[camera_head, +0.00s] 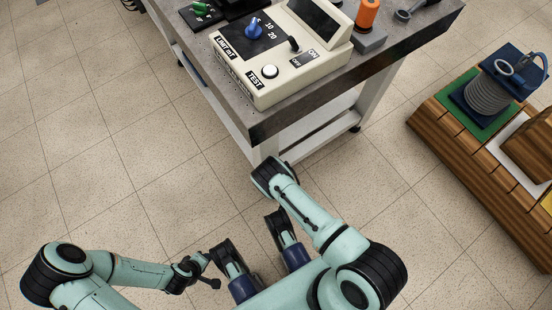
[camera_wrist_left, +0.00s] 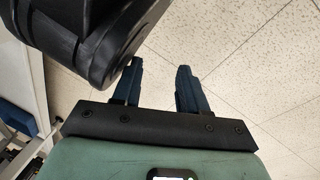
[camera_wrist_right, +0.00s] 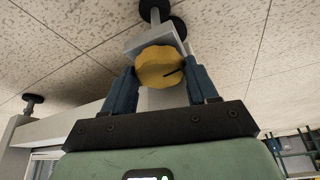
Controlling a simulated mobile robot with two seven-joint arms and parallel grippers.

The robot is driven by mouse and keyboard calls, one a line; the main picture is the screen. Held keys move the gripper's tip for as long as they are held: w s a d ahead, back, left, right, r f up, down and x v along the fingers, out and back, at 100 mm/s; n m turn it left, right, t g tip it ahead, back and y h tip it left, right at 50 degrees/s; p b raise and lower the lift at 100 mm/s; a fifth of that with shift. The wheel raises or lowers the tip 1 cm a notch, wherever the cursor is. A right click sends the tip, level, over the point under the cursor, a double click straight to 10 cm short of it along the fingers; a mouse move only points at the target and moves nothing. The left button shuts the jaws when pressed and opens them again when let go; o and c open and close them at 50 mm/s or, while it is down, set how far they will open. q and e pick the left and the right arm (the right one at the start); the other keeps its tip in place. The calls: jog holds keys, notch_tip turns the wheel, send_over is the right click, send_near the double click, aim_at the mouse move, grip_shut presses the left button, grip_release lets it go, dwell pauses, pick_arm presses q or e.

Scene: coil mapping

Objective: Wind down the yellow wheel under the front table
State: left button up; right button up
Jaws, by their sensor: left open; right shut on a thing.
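A grey leg with a dark round foot is right by the wheel. The front table (camera_head: 262,126) has a dark stone-like top; my right arm reaches to its near corner in the head view, where the wheel and right fingertips are hidden. My left gripper (camera_wrist_left: 158,84) is open and empty over the floor.
A cream test box (camera_head: 285,60) with a blue knob stands on the table, beside an orange spool (camera_head: 367,14). A wooden stand (camera_head: 472,145) with a grey coil (camera_head: 488,94) is at the right. Tiled floor at the left is clear.

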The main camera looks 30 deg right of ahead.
jog(key=o, duration=1.1)
jog(key=shift+c, duration=0.2)
jog(key=shift+r, duration=0.15)
pick_arm(q)
jog(key=w+r+t+p, duration=0.2)
jog(key=w+r+p, duration=0.1)
jog(key=w+r, duration=0.25)
pick_arm(e)
jog(key=v, duration=0.3)
jog(key=shift+r, duration=0.25)
pick_arm(q)
jog(key=s+d+r+m+g+h+p, duration=0.1)
jog(key=s+d+r+g+p, duration=0.3)
jog(key=s, duration=0.8)
jog(key=shift+s+d+r+h+p, duration=0.3)
jog(key=shift+d+r+p, duration=0.7)
jog(key=shift+r+p, duration=1.2)
pick_arm(e)
jog(key=v, duration=0.9)
jog(key=shift+s+r, duration=0.25)
pick_arm(q)
jog(key=shift+w, duration=0.15)
